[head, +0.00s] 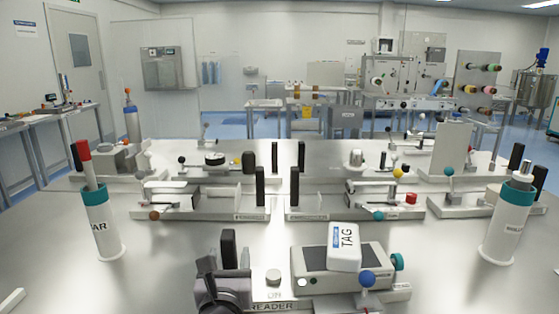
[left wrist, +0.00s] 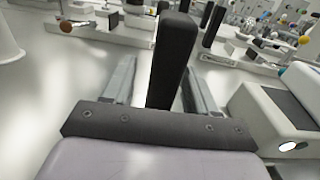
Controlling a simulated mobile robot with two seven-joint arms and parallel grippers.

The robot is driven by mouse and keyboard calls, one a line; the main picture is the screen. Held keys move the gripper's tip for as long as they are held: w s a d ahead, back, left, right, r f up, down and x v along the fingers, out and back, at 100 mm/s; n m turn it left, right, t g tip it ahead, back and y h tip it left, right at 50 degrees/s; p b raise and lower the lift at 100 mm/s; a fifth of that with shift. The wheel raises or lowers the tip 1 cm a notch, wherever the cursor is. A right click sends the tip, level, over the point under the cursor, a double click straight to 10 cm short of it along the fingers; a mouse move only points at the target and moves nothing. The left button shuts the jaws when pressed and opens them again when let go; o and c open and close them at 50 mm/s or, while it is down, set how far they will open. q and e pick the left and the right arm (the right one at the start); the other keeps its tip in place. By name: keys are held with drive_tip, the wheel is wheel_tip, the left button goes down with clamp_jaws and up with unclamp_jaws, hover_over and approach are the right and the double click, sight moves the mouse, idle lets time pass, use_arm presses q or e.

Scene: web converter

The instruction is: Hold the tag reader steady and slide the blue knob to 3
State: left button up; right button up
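The tag reader (head: 322,257) is a light box with a dark top, on a base plate labelled READER (head: 271,307) at the front centre. The blue knob (head: 367,279) is a ball at its front right. A white block marked TAG (head: 344,247) stands tilted on the box. A black upright post (head: 228,245) is at the left of the base. My left gripper (head: 222,280) is low at this post. In the left wrist view the post (left wrist: 172,55) stands between the open fingers (left wrist: 160,92), with a gap on its left side. The scale numbers cannot be read. My right gripper is not in view.
A teal knob (head: 397,261) is on the box's right side, and a round grey button (head: 273,277) is left of the box. Teal-banded white cylinders stand at left (head: 103,225) and right (head: 508,225). Several similar fixtures line the table behind. Bare metal table (head: 180,255) lies between.

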use_arm(q)
drive_tip(key=shift+r, duration=0.25)
drive_tip(key=shift+s, duration=0.25)
drive_tip(key=s, duration=1.1)
drive_tip(key=shift+s+d, duration=0.25)
drive_tip(key=shift+d, duration=0.1)
drive_tip(key=shift+s, duration=0.1)
